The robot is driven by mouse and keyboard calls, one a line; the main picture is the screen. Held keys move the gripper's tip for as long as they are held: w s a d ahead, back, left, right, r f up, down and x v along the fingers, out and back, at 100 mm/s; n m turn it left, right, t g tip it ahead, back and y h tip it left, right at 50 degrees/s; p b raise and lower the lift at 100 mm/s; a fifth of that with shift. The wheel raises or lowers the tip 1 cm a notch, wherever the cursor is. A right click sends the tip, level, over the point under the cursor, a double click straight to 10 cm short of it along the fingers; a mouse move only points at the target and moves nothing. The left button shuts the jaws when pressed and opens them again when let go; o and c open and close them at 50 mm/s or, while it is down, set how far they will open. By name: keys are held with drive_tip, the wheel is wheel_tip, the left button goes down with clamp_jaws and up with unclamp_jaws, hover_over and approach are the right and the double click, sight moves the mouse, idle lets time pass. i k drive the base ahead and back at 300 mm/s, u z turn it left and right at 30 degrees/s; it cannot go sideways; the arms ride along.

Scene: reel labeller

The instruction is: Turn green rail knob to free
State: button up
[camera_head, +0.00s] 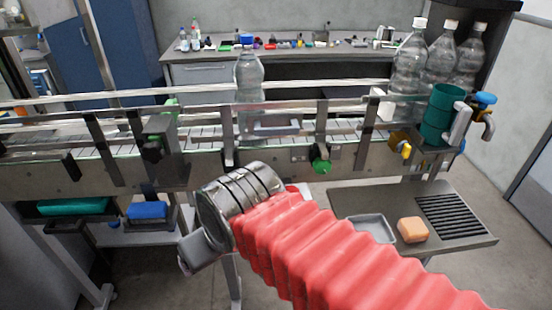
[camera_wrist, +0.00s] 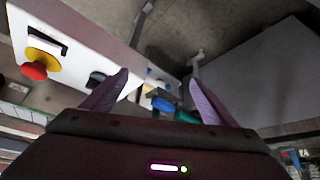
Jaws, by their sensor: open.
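The green rail knob (camera_head: 320,163) is on the front side of the conveyor (camera_head: 60,178), right of the middle in the head view. I cannot make it out in the wrist view. My gripper (camera_wrist: 160,77) is open, with two purple fingers apart and nothing between them. In the head view my red-sleeved arm reaches left, and its silver wrist is in front of and below the conveyor, left of the knob. The fingers are hidden or not clear there.
A clear bottle (camera_head: 249,85) stands on the conveyor; several more stand at right near a green cup (camera_head: 441,118). A side table (camera_head: 465,240) holds a grey tray (camera_head: 371,229) and orange block (camera_head: 412,230). In the wrist view, a panel carries a red button (camera_wrist: 36,70) and dark knob (camera_wrist: 97,79).

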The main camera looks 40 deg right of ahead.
sight(322, 167)
drive_tip(key=u, duration=0.1)
drive_tip(key=k, duration=0.5)
drive_tip(key=z, duration=1.3)
drive_tip(key=i, duration=0.35)
drive_tip(key=u, duration=0.05)
drive_tip(key=k, duration=0.25)
